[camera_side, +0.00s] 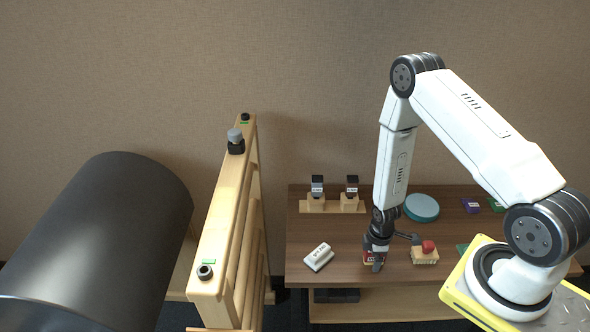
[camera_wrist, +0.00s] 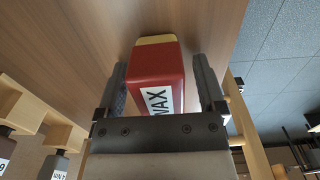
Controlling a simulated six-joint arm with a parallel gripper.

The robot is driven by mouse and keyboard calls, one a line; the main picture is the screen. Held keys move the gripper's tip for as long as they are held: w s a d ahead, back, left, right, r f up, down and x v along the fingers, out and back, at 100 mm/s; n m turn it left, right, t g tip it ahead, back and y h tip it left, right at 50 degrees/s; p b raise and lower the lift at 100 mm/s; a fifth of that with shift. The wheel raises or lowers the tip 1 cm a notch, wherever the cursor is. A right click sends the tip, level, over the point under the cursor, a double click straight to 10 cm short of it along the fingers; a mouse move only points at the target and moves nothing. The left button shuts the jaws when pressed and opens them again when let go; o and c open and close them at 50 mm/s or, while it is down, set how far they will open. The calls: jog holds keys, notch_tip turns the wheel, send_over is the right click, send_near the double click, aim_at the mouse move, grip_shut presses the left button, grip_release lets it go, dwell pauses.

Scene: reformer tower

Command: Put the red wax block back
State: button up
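The red wax block (camera_wrist: 158,72) is red with a yellow end and a white "WAX" label, large in the wrist view. In the side view the red wax block (camera_side: 368,258) is partly hidden by my gripper, low at the tabletop. My gripper (camera_side: 377,262) points down there. In the wrist view my gripper (camera_wrist: 161,85) has one finger on each side of the block, with a narrow gap at the right finger, so it looks open around it. Whether the left finger touches cannot be told.
On the wooden table (camera_side: 300,228) are a white block (camera_side: 319,257) to the left, a wooden brush with a red knob (camera_side: 427,252) close to the right, a wooden stand (camera_side: 333,207) with two dark-topped pieces behind, and a teal disc (camera_side: 421,208). A wooden frame (camera_side: 225,220) stands left.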

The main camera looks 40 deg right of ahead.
jog(key=shift+r, duration=0.15)
jog(key=shift+r, duration=6.05)
jog(key=a+r+m+t, duration=0.1)
jog(key=a+r+m, duration=0.3)
jog(key=r, duration=0.5)
jog(key=a+r+m+t, duration=0.1)
jog(key=a+r+m, duration=0.4)
jog(key=r, duration=0.4)
jog(key=shift+a+r+t, duration=0.15)
jog(key=shift+a+t, duration=0.15)
jog(key=shift+a, duration=0.5)
jog(key=shift+w, duration=0.15)
